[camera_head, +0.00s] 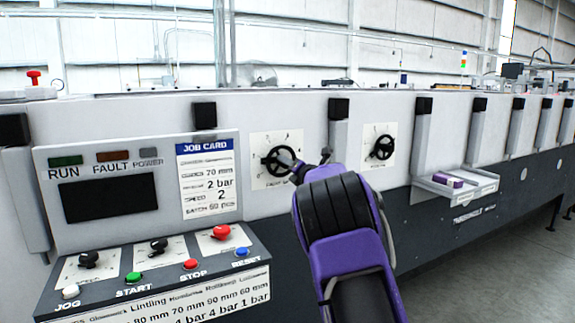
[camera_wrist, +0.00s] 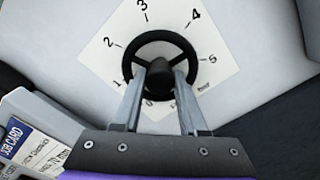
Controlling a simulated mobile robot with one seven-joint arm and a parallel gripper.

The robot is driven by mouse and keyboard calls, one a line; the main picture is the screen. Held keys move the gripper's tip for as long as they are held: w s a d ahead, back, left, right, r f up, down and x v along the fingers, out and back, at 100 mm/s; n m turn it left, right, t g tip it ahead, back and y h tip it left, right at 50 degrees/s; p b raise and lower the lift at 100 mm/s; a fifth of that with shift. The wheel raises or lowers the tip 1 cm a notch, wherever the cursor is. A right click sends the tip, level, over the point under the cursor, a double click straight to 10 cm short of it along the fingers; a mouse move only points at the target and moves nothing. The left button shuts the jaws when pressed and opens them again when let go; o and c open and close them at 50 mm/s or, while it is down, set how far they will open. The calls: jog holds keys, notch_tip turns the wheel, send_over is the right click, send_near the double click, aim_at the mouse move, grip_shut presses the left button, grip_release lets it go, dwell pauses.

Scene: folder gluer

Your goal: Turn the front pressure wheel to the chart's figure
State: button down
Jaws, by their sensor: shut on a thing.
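A black handwheel (camera_head: 277,162) sits on a white dial plate on the machine's pale side, left of a second, similar wheel (camera_head: 383,148). The labels under both are too small or hidden to tell which is the front pressure wheel. In the wrist view the gripped wheel (camera_wrist: 160,37) has figures 0 to 5 around it; I cannot make out its setting. My gripper (camera_wrist: 160,78) is shut on this wheel, its fingers at either side of the hub. A chart strip (camera_head: 165,305) on the console front shows mm and bar figures, partly cut off.
The console (camera_head: 140,185) at left has a dark screen, knobs and coloured buttons. A job card (camera_head: 207,180) beside the screen reads 70 mm, 2 bar, speed 2. A tray (camera_head: 455,188) with a purple box juts out at right. Posts stand along the machine.

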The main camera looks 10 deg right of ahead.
jog(key=shift+m+p, duration=4.75)
jog(key=shift+m, duration=11.35)
jog(key=shift+c, duration=2.2)
grip_release()
jog(key=shift+f, duration=0.1)
